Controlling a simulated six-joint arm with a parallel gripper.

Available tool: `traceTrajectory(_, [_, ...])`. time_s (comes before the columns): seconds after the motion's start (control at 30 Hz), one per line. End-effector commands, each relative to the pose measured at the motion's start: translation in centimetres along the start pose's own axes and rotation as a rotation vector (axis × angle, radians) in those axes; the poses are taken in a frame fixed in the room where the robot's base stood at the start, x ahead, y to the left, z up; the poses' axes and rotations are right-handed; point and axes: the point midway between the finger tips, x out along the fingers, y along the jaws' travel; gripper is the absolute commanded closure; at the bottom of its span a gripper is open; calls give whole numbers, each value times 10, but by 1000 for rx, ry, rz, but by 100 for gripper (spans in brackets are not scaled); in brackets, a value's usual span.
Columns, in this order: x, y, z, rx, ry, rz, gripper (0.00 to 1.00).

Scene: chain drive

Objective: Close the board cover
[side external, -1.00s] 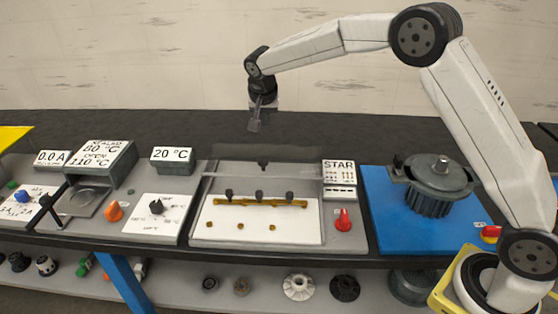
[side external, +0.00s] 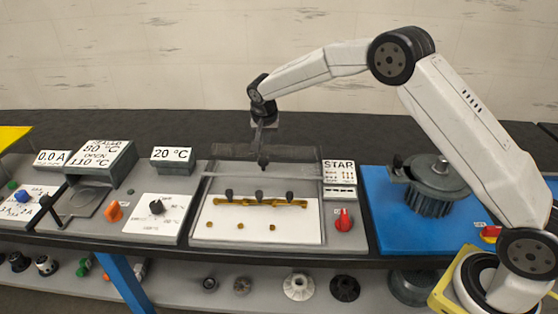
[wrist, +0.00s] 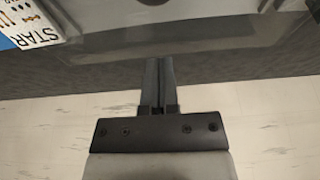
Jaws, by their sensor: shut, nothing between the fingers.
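The board cover (side external: 300,153) is a see-through panel standing raised along the back of the board station, with a small dark handle (side external: 263,164) near its middle. Below it lies the white board (side external: 215,232) with a brass bar, uncovered in front. My gripper (side external: 265,147) is shut and empty, pointing down at the back of the station, close to the cover and its handle. I cannot tell whether it touches them. In the wrist view the shut fingers (wrist: 158,65) lie over the cover's hazy edge, and a dark knob (wrist: 153,2) shows at the top.
The STAR panel (side external: 339,172) and a red knob (side external: 343,220) are right of the board. A blue base with a motor-like part (side external: 436,187) is further right. A 20 °C display (side external: 172,155) and black knob (side external: 157,207) are left. Space behind the station is clear.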

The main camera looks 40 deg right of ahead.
Motion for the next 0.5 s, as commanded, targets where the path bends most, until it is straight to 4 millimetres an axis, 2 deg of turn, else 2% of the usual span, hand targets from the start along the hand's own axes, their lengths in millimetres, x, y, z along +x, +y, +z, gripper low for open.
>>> traceTrajectory(0.23, [28, 0, 0, 0, 0, 1, 100])
traceTrajectory(0.5, [18, 0, 22, -2, 0, 0, 100])
